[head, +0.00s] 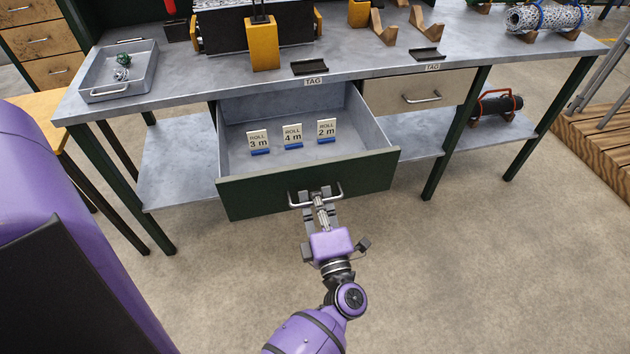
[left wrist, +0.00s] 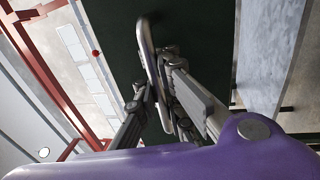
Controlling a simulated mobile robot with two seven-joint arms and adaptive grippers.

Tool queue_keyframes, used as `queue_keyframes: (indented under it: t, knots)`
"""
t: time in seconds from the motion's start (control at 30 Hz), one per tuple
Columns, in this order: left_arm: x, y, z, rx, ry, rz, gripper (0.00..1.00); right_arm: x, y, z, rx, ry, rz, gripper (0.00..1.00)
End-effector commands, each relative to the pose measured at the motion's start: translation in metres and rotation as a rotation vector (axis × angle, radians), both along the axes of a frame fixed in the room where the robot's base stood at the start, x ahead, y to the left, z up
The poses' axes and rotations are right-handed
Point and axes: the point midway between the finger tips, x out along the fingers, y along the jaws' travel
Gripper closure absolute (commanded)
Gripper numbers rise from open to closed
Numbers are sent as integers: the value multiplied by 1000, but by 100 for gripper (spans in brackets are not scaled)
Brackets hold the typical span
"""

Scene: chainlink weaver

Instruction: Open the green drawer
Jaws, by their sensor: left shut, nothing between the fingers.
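The green drawer (head: 250,198) is pulled well out from under the workbench, so its grey inside shows. Three small cards marked ROLL stand in it: 3 m (head: 258,140), 4 m (head: 292,136) and 2 m (head: 327,131). A metal bar handle (head: 336,189) is on its dark green front. My left gripper (head: 319,198) is at the middle of the handle, its fingers shut with nothing held. In the left wrist view the handle (left wrist: 151,58) runs close by the fingertips (left wrist: 155,78); I cannot tell whether they touch. My right gripper is not in view.
A closed beige drawer (head: 418,92) is right of the green one. A grey tray (head: 103,91) and a yellow block (head: 264,45) stand on the workbench (head: 200,82). Green legs (head: 455,132) flank the drawers. The floor (head: 480,270) in front is clear.

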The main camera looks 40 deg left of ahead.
Motion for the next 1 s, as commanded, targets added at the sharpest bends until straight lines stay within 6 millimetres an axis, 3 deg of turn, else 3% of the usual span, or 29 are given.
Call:
queue_keyframes:
  t: [0.07,0.27,0.7,1.0]
  knots:
    - [-2,-1,-6,-8,10,-2,98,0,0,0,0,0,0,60]
    - [-1,-1,-5,-6,8,-1,72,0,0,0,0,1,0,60]
    - [-3,-3,-3,-3,6,-1,72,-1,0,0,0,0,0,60]
    - [-31,-36,-12,-4,8,-1,72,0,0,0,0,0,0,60]
